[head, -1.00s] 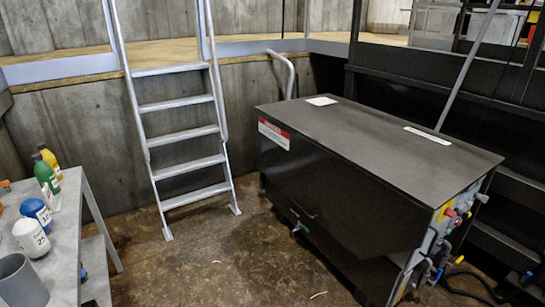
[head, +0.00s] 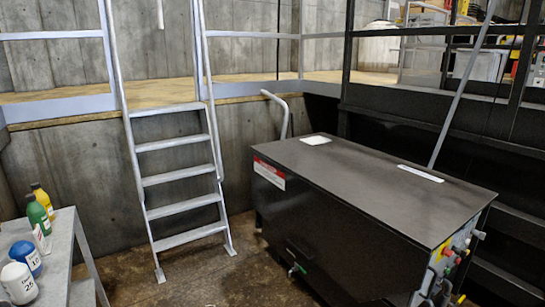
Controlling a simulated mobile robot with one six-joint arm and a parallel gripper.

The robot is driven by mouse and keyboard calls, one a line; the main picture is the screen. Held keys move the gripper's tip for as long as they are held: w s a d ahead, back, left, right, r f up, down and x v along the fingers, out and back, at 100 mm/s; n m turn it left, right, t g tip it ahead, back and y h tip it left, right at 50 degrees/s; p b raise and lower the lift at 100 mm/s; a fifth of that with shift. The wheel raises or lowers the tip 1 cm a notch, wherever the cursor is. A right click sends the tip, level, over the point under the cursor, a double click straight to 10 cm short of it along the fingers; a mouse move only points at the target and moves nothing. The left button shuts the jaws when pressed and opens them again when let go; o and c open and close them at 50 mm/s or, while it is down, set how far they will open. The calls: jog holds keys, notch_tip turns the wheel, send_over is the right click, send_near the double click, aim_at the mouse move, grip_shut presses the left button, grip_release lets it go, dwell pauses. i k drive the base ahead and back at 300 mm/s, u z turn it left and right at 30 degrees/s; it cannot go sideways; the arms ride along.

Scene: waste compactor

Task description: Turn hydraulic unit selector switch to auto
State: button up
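The hydraulic unit looks to be the large black box (head: 375,185) at the right, with a flat dark top and a red and white label (head: 269,173) on its front left. Its right end carries a control panel (head: 450,257) with red, yellow and other coloured knobs or fittings, seen at a steep angle. The selector switch cannot be told apart from the other controls at this size. My gripper is not in view.
A metal ladder (head: 184,205) leans to a raised platform (head: 70,90) behind. A grey table (head: 60,255) with several bottles stands at the left. The brown floor (head: 200,278) between table and box is clear. Dark steps or framing (head: 510,265) lie right of the box.

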aim_at(462, 253)
jog(key=z, duration=1.05)
jog(key=k, duration=0.7)
jog(key=i, duration=1.65)
jog(key=z, duration=0.25)
